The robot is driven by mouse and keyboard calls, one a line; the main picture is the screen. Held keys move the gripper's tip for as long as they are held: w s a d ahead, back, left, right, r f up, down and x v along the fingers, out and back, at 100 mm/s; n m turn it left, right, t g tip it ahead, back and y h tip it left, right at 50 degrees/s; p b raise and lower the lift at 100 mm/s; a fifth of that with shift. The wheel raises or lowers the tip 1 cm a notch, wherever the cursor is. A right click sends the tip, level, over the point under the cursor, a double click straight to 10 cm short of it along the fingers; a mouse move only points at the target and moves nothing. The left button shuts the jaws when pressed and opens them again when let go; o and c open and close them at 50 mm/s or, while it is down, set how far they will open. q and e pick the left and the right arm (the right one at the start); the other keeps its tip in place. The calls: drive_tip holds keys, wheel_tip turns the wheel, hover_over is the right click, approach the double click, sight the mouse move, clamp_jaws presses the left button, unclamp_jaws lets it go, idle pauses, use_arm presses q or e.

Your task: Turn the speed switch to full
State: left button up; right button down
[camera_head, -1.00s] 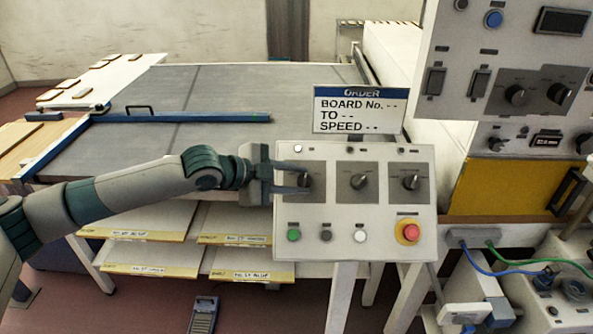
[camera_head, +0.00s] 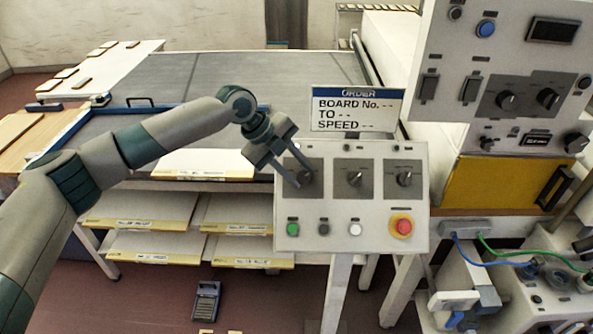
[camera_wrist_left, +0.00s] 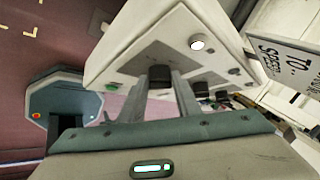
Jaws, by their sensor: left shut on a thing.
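A light grey control panel (camera_head: 375,222) stands at centre right with three dark rotary knobs in a row. My left gripper (camera_head: 299,181) reaches down to it from the upper left. It is shut on the left knob (camera_head: 308,178), which its fingers partly hide. In the left wrist view this black knob (camera_wrist_left: 160,74) sits between the two fingertips (camera_wrist_left: 160,84). The middle knob (camera_head: 355,177) and right knob (camera_head: 404,179) are free. I cannot read labels that tell which is the speed switch. My right gripper is not in view.
An order sign (camera_head: 357,108) with blank values stands behind the panel. A red stop button (camera_head: 401,227) and several small buttons line its lower part. A taller panel (camera_head: 520,60) with more knobs is at right. A grey conveyor bed (camera_head: 240,80) lies behind my arm.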

use_arm(q)
drive_tip(key=shift+w+d+r+m+y, duration=0.1)
drive_tip(key=shift+w+r+m+y, duration=0.15)
drive_tip(key=shift+m+y, duration=0.2)
drive_tip(key=shift+s, duration=0.1)
drive_tip(key=o, duration=0.9)
drive_tip(key=shift+o, duration=0.6)
drive_tip(key=shift+f+g, duration=0.15)
drive_tip(key=shift+g, duration=0.15)
drive_tip(key=shift+a+r, duration=0.25)
drive_tip(key=shift+r, duration=0.15)
drive_tip(key=b+v, duration=0.5)
drive_tip(key=v, duration=1.1)
drive_tip(key=shift+r+b, duration=0.25)
drive_tip(key=shift+b, duration=0.1)
